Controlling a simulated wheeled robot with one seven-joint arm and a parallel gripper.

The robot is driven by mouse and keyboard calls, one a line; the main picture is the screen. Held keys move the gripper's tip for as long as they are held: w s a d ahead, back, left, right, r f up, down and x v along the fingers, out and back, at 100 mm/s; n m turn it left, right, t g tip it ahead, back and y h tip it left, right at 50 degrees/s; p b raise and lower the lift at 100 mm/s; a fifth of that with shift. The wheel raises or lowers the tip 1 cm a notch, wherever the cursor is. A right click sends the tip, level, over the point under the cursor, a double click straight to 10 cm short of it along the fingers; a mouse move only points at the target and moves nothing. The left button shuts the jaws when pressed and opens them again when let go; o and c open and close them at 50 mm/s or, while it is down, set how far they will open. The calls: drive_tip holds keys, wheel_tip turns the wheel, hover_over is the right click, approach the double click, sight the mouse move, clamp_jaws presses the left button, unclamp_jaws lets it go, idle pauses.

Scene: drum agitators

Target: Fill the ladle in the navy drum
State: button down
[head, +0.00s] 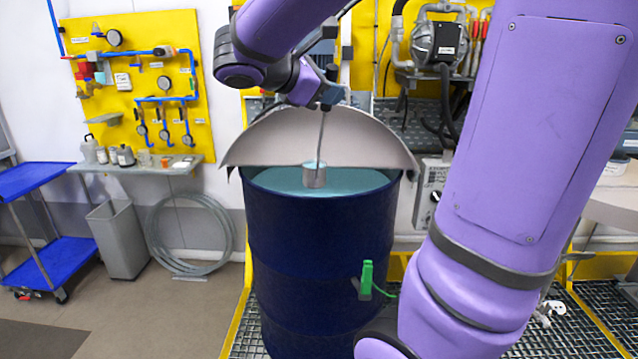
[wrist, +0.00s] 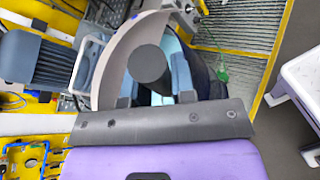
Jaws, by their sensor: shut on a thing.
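The navy drum (head: 315,250) stands upright in the middle of the head view, its top open at the front and full of teal liquid (head: 270,180). A grey half lid (head: 300,135) stands up along its back. My gripper (head: 325,106) is above the drum, shut on the thin upright handle of the ladle (head: 314,178). The ladle's small metal cup hangs upright at the liquid, inside the rim. Blue shows in the cup's mouth; I cannot tell how deep its base sits. In the wrist view, a dark disc hides the space between the fingers (wrist: 156,98).
A green clamp (head: 367,278) with a green cable is on the drum's front right side. A yellow-edged grating lies around the drum. A pump (head: 440,42) and hoses are behind right. A blue cart (head: 50,260) and grey bin (head: 116,238) stand left, with open floor before them.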

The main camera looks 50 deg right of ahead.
drive_tip(key=s+a, duration=0.5)
drive_tip(key=shift+a, duration=0.25)
idle(0.5)
idle(0.3)
